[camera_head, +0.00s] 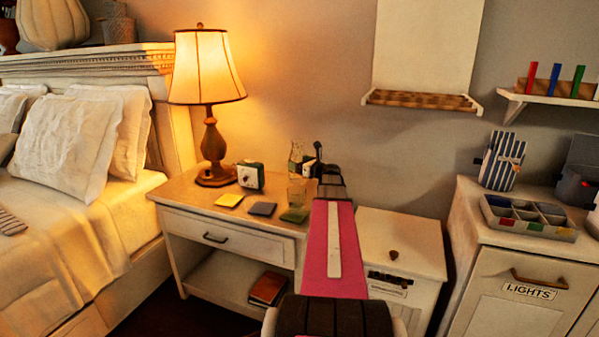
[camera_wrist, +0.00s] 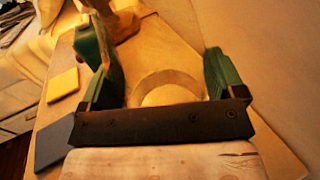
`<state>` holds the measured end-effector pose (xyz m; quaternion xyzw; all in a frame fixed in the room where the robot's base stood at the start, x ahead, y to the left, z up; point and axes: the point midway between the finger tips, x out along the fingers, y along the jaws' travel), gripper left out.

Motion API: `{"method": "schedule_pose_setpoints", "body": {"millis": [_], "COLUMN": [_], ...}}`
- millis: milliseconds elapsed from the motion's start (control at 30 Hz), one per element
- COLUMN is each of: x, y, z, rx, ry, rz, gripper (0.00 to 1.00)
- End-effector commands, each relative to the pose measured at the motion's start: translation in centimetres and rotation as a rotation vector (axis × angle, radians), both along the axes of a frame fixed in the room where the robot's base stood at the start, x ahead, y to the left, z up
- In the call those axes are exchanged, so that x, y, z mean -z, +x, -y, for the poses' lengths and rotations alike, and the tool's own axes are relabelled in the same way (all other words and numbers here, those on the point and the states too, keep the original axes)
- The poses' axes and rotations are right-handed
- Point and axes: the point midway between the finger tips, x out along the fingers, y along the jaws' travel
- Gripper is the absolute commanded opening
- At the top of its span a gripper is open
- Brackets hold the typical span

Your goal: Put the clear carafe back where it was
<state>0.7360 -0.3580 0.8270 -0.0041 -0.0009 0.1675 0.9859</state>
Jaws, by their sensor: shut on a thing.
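The clear carafe (camera_head: 296,190) is in the head view at the right side of the bedside table, partly hidden by my arm. My gripper (camera_head: 309,168) is shut on it, with the arm reaching in from the front. In the wrist view, the round clear outline of the carafe (camera_wrist: 167,78) lies between the two green-padded fingers of my gripper (camera_wrist: 165,82). A green coaster (camera_head: 294,215) lies just in front of the carafe's base. I cannot tell whether the base touches the table.
A yellow coaster (camera_head: 229,200) and a grey coaster (camera_head: 262,209) lie to the left. A small clock (camera_head: 250,176) and a lit lamp (camera_head: 208,90) stand behind them. A white cabinet (camera_head: 415,235) adjoins on the right. The wall is close behind.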

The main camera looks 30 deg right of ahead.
Motion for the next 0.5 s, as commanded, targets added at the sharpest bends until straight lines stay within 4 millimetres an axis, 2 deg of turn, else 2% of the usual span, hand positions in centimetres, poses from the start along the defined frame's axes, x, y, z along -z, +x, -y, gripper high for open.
{"method": "schedule_pose_setpoints", "body": {"millis": [233,500], "x": [2.9,3.3], "y": [0.0,0.0], "z": [0.0,0.0], "rx": [0.000,0.000], "ry": [0.002,0.002], "rz": [0.000,0.002], "gripper": [0.38,0.38]}}
